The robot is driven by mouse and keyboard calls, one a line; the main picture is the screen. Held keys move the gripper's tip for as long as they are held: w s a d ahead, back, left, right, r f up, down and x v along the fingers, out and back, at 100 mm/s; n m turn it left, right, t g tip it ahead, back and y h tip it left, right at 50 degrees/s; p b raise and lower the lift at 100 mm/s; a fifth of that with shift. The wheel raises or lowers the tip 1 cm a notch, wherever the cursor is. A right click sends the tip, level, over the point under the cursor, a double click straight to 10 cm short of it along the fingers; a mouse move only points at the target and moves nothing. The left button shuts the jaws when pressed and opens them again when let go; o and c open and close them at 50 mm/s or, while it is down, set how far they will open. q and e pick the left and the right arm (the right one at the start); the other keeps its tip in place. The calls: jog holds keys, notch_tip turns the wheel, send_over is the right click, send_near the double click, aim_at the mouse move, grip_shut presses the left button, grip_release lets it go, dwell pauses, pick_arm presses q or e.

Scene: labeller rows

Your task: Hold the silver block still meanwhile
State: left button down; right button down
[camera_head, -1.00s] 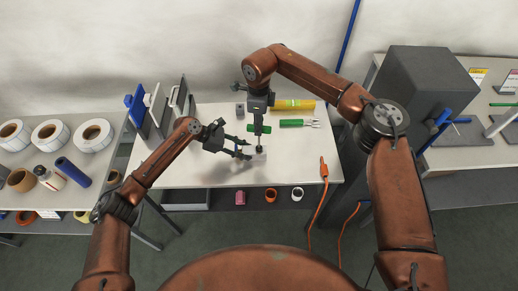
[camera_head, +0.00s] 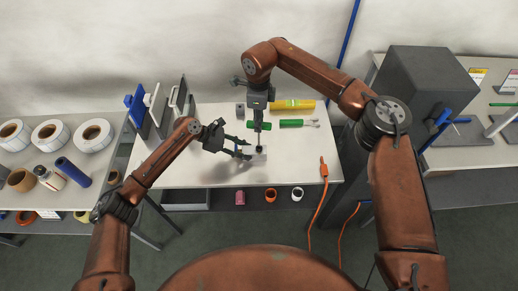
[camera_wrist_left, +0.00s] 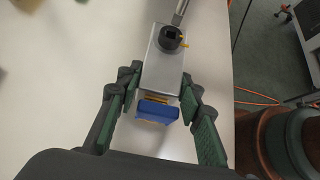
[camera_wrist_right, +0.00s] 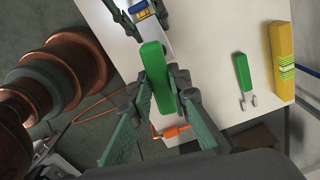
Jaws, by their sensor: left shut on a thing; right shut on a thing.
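The silver block (camera_wrist_left: 160,75) lies between the fingers of my left gripper (camera_wrist_left: 158,106), which is shut on it. The block has a blue end (camera_wrist_left: 157,111) and a dark round fitting (camera_wrist_left: 171,38) on top. In the head view my left gripper (camera_head: 246,150) is low over the table's front part, with the block mostly hidden. My right gripper (camera_wrist_right: 158,92) is shut on a green handle (camera_wrist_right: 156,72); in the head view it is just behind the block. A grey shaft (camera_wrist_left: 180,12) reaches the dark fitting; I cannot tell how firmly it touches.
A green-handled tool (camera_head: 292,123) and a yellow level (camera_head: 294,104) lie on the table (camera_head: 310,165) to the right. A small grey block (camera_head: 240,108) stands behind. An orange cable (camera_head: 323,172) crosses the right front edge. White rolls (camera_head: 93,135) are on the left shelf.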

pick_arm(q)
jog(key=shift+s+a+f, duration=0.1)
jog(key=shift+f, duration=0.2)
pick_arm(e)
jog(key=shift+r, duration=2.45)
pick_arm(q)
jog(key=c, duration=1.7)
grip_release()
jog(key=shift+c, duration=0.2)
jog(key=o, duration=0.3)
pick_arm(e)
jog(key=shift+w, duration=0.1)
pick_arm(q)
jog(key=shift+o, duration=0.9)
jog(key=shift+r, duration=0.2)
jog(key=v, duration=1.2)
